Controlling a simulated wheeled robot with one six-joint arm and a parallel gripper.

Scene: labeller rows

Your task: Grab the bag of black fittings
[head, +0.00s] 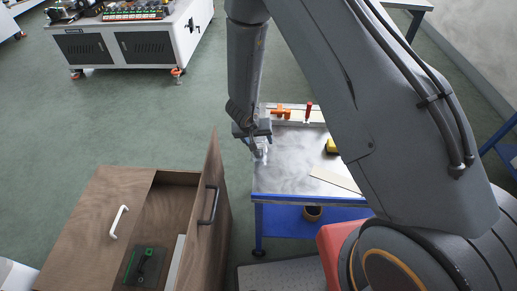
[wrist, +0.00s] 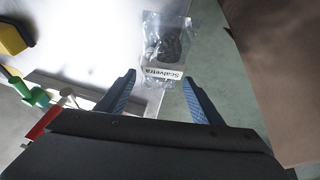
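The bag of black fittings (wrist: 166,45) is a clear plastic bag with dark pieces inside and a white label reading "Scalvetra". In the wrist view it lies at the edge of the metal tabletop, ahead of my fingers. In the head view the bag (head: 261,152) is a small pale patch at the table's left edge, partly hidden by my gripper. My gripper (wrist: 158,92) is open, its two blue fingers apart with nothing between them. In the head view my gripper (head: 254,146) hangs over the left edge of the table.
The metal-topped blue table (head: 290,180) carries an orange tool (head: 283,112), a red-handled tool (head: 309,112) and a yellow item (head: 331,146). A wooden cabinet (head: 90,215) with an open door (head: 214,190) stands close to the left. A white workbench (head: 130,45) stands farther back.

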